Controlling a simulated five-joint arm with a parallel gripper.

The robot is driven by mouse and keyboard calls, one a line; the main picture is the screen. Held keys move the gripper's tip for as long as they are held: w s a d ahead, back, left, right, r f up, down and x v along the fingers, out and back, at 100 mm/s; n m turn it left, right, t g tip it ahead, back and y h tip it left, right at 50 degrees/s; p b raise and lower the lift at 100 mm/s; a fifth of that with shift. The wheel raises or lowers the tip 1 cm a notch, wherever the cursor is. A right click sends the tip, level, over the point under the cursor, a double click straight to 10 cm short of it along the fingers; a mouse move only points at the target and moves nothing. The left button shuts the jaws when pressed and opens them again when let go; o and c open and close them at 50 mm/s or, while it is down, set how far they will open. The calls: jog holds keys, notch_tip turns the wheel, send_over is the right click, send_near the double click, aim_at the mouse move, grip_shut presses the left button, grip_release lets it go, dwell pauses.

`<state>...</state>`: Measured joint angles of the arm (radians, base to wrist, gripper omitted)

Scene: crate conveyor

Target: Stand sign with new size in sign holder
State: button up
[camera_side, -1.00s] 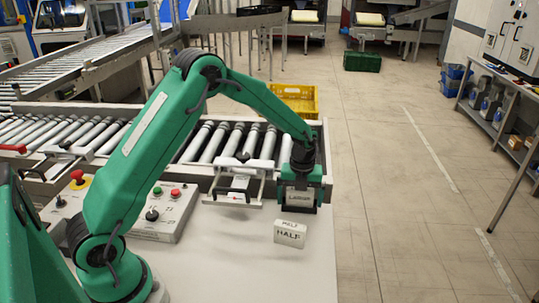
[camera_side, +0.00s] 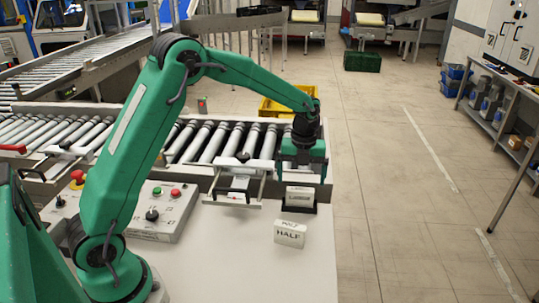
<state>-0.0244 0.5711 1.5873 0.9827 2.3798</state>
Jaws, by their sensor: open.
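A small white sign (camera_side: 299,196) stands upright in a black holder (camera_side: 300,209) at the right front edge of the conveyor. Its dark lettering is too small to read surely; it may say LARGE. My green gripper (camera_side: 302,178) is just above this sign, pointing down. It is open and holds nothing I can see; its fingertips are close to the sign's top, and I cannot tell whether they touch it. A second white block-like sign (camera_side: 290,234) reading HALF stands on the white table, in front of the holder and apart from it.
A roller conveyor (camera_side: 205,143) runs behind the holder. A metal bracket frame (camera_side: 234,200) stands close left of the holder. A control box (camera_side: 160,213) with buttons sits further left. The white table (camera_side: 250,270) is clear in front; a yellow crate (camera_side: 270,109) is beyond the conveyor.

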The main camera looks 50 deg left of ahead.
aim_at(299, 190)
jog(key=shift+r, duration=2.2)
jog(key=shift+s+r, duration=0.2)
jog(key=shift+r, duration=0.05)
jog(key=s+r+n+t, duration=0.3)
jog(key=s+r+n, duration=0.8)
jog(key=s+n, duration=0.2)
jog(key=s+d+n+t, duration=0.1)
jog(key=s+n+t, duration=0.1)
jog(key=s+n, duration=1.2)
jog(key=shift+s+f+t, duration=0.25)
jog(key=shift+s+t, duration=0.05)
jog(key=shift+s, duration=0.15)
jog(key=shift+d, duration=0.1)
